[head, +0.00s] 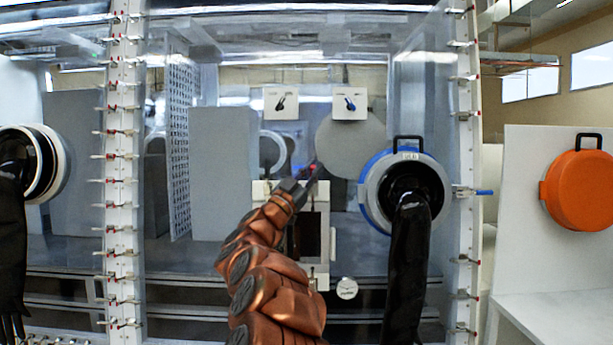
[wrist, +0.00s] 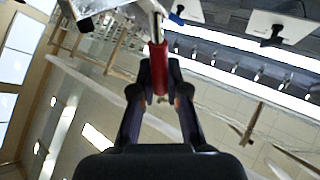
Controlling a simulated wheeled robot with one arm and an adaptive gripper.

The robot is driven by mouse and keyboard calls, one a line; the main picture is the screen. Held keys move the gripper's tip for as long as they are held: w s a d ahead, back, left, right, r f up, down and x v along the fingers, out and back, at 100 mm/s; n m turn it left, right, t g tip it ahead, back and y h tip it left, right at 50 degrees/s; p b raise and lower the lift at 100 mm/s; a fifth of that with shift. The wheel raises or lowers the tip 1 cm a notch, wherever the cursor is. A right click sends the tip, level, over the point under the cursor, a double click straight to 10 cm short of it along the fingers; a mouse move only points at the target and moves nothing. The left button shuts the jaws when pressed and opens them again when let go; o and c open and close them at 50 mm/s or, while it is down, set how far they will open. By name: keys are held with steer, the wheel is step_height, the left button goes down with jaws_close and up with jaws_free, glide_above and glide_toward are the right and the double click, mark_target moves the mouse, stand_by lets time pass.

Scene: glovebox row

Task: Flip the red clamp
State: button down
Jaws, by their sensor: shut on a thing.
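The red clamp handle (wrist: 157,62) stands between my fingers in the wrist view, its metal arm running up to a bracket at the top left. My gripper (wrist: 159,82) is shut on the red handle, one dark finger on each side. In the head view my gripper (head: 305,184) is at the end of my copper-coloured arm, in front of the glass. A small patch of red clamp (head: 313,168) shows at its tips; the rest of the clamp is hidden or too small to make out there.
A pale-framed hatch (head: 319,198) is just right of my gripper. A blue-rimmed glove port (head: 370,208) with a hanging black glove (head: 407,265) is further right. Posts with small clamps (head: 121,215) flank the panel. An orange round cover (head: 580,192) is at far right.

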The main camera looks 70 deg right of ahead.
stand_by(0.3)
steer(key=c, duration=1.2)
jaws_free()
steer(key=shift+o, duration=0.2)
steer(key=shift+f, duration=0.1)
steer(key=v, duration=1.2)
